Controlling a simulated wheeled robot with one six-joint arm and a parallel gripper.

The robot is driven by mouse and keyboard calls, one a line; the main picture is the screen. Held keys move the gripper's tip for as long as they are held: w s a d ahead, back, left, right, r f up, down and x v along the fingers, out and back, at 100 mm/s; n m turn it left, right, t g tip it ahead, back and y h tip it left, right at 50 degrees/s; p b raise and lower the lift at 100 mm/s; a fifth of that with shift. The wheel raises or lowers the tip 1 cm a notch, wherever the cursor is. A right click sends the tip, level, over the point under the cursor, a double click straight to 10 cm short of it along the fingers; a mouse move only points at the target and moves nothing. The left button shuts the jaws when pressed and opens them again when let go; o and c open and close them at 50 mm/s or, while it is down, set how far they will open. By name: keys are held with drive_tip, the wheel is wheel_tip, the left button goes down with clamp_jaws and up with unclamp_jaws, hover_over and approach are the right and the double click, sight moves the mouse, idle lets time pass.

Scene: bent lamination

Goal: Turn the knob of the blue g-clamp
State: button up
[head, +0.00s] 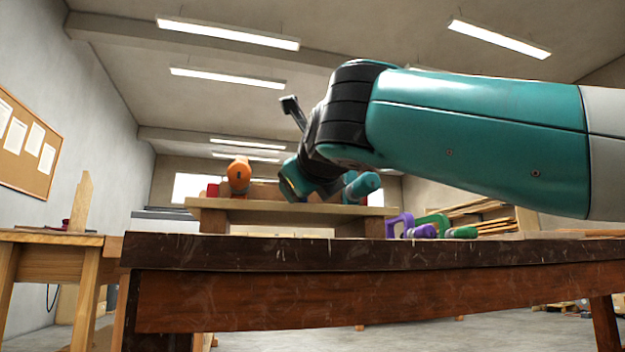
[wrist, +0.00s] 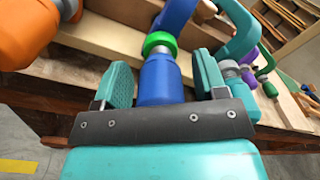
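In the wrist view, the blue g-clamp's knob (wrist: 160,82) lies between the two fingers of my gripper (wrist: 163,80). A green collar (wrist: 158,42) sits above the knob, with the clamp's blue frame (wrist: 177,14) at the top edge. My gripper is open, with a narrow gap visible on each side of the knob. In the head view, my gripper (head: 290,188) is low over the raised wooden board (head: 300,211) and hides the blue clamp.
An orange clamp (head: 238,175) is left of my gripper and a teal clamp (head: 362,186) is close on its right. A purple clamp (head: 407,227) and green clamp (head: 440,226) lie farther right on the dark workbench (head: 400,254). A wooden side table (head: 60,238) stands left.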

drive_tip(key=shift+s+d, duration=0.1)
drive_tip(key=shift+s, duration=0.2)
drive_tip(key=p+v, duration=0.2)
drive_tip(key=v, duration=1.5)
drive_tip(key=shift+w, duration=0.1)
